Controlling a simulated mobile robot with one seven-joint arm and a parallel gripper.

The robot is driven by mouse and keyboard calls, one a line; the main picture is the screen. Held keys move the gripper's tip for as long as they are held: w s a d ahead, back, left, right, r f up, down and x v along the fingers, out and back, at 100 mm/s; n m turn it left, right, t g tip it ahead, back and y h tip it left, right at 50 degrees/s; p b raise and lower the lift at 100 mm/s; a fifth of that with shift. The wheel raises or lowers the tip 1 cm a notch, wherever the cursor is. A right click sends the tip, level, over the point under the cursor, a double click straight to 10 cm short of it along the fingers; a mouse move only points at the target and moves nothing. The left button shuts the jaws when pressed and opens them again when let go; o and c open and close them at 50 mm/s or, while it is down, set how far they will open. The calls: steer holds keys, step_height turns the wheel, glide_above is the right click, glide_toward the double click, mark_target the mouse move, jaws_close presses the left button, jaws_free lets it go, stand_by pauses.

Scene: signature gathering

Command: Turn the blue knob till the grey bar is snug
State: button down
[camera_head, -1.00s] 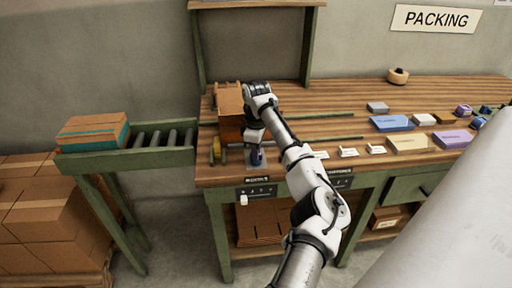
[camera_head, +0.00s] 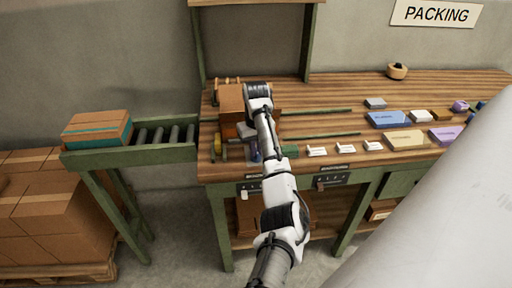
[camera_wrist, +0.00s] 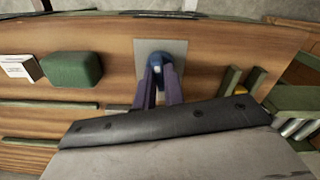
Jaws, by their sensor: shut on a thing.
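The blue knob (camera_wrist: 160,58) stands on a grey plate (camera_wrist: 180,50) near the table's front edge in the wrist view. The purple fingers of my gripper (camera_wrist: 159,75) are closed around the knob, one on each side. In the head view my gripper (camera_head: 254,154) is low over the left end of the table, and my arm hides most of the knob. I cannot make out the grey bar for certain in either view; my gripper's body covers much of the area behind the knob.
A green block (camera_wrist: 73,69) lies left of the knob in the wrist view. A brown box (camera_head: 231,104) stands behind my gripper. White cards (camera_head: 317,151) and several coloured boxes lie to the right. A roller conveyor (camera_head: 160,138) adjoins the table's left end.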

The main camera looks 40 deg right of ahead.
steer(key=shift+m, duration=1.6)
steer(key=c, duration=1.5)
jaws_free()
step_height(320, 180, up, 14)
steer(key=shift+f, duration=0.1)
